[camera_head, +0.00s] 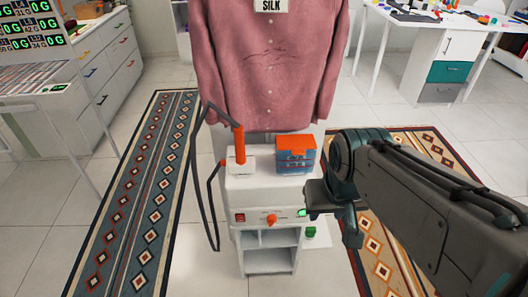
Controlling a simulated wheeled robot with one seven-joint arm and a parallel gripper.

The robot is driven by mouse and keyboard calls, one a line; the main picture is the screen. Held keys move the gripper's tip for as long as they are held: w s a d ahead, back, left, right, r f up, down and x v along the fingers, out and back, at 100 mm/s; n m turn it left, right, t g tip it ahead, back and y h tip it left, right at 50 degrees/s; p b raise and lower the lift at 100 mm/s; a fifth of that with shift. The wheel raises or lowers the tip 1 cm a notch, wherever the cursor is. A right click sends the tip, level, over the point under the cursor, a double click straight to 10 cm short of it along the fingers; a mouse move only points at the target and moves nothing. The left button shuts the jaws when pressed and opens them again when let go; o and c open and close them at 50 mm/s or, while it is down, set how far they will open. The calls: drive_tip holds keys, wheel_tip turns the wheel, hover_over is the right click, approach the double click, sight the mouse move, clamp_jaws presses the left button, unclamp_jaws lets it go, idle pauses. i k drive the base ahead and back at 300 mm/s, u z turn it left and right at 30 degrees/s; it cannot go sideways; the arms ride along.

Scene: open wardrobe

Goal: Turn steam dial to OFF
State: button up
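The steam dial (271,219) is a small orange knob on the front panel of a white garment steamer (240,190). Its exact setting is too small to read. A red switch (239,217) is left of the dial, and a small lit green display (303,213) is to its right. My gripper (322,203) is at the right edge of the steamer, to the right of the dial and apart from it. Its fingers are dark and seen at an angle, so I cannot tell their opening. Nothing is visibly held in it.
A pink shirt (268,60) labelled SILK hangs above the steamer. An orange-handled steam head (239,142) with a dark hose and a blue box with orange lid (295,155) stand on top. Patterned rugs lie left (138,200) and right. Open shelves are below the panel.

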sight(272, 219)
drive_tip(key=z, duration=2.3)
drive_tip(key=k, duration=1)
drive_tip(key=u, duration=1.7)
